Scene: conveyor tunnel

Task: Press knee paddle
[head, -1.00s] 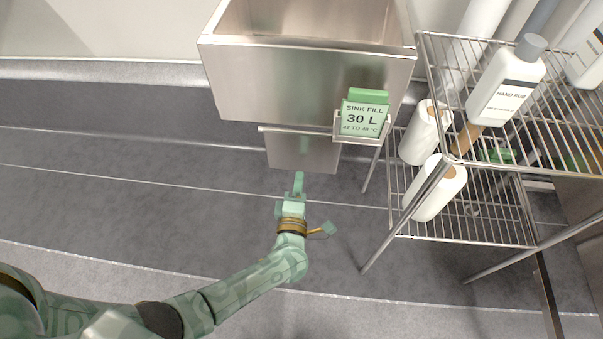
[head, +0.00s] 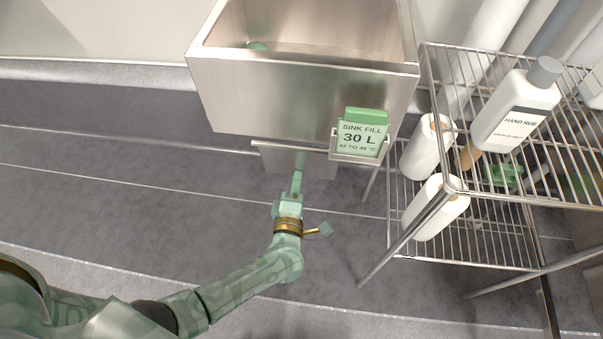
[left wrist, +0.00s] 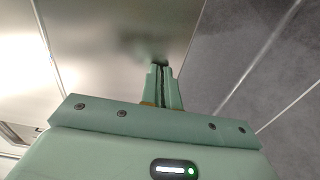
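The knee paddle (head: 320,168) is a steel plate hanging below the front of the steel sink (head: 290,85). It fills much of the left wrist view as a shiny surface (left wrist: 115,35). My left gripper (head: 299,160) points up and forward, its fingertips over the paddle's face in the head view. In the left wrist view its two fingers (left wrist: 161,66) are together with nothing between them. A dark reflection meets the tips there, so they are at or very near the plate; I cannot tell if they touch. My right gripper is out of view.
A green-edged "SINK FILL 30 L" sign (head: 361,138) sits on the sink front. At the right, a wire rack (head: 480,225) holds a hand rub bottle (head: 517,105) and white rolls (head: 436,208); its legs stand near my left arm. The floor at left is clear.

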